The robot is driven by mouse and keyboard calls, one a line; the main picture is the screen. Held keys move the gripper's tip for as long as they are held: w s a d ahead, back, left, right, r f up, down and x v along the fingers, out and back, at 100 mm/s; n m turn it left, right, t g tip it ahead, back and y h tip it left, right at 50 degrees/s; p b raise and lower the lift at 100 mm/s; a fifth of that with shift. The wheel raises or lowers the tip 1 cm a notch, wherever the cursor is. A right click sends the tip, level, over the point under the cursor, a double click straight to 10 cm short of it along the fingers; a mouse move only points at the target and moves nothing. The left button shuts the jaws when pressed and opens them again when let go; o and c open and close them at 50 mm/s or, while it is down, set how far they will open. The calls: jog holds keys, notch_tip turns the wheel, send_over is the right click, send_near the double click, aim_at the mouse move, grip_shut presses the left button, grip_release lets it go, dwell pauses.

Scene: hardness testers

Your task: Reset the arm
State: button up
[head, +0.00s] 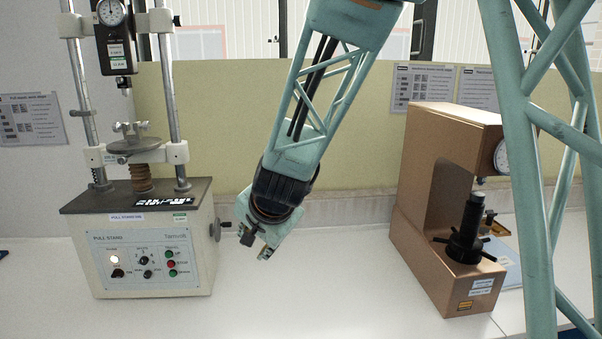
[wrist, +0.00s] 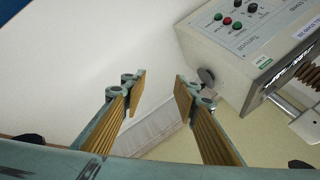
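My arm comes down from the top middle of the head view, and my gripper (head: 257,245) hangs above the white bench between the two machines. In the wrist view my gripper (wrist: 157,92) shows two fingers with ribbed tan pads standing wide apart. Nothing is between the pads, and the gripper touches nothing that I can see.
A pull stand (head: 150,255) with a control panel and hand wheel stands left; its panel side shows in the wrist view (wrist: 250,35). A brown hardness tester (head: 420,225) stands right, partly behind my teal lattice structure. The bench (head: 320,285) between them is clear.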

jog(key=s+d+r+n+g+h+b, duration=0.15)
jog(key=s+d+r, duration=0.25)
jog(key=s+d, duration=0.6)
jog(key=s+d+r+n+g+b, duration=0.1)
jog(key=s+d+r+n, duration=0.25)
jog(key=s+d, duration=0.7)
jog(key=s+d+b, duration=0.1)
jog(key=s+d, duration=0.3)
jog(key=s, duration=0.3)
jog(key=s+d+h+b, duration=0.1)
jog(key=s+d, duration=0.4)
jog(key=s, duration=0.3)
jog(key=s+d+n+h+b, duration=0.1)
jog(key=s+d, duration=0.3)
jog(key=s, duration=0.4)
jog(key=shift+d+r, duration=0.2)
jog(key=shift+r, duration=0.1)
jog(key=shift+w+d, duration=0.1)
jog(key=shift+c, duration=0.9)
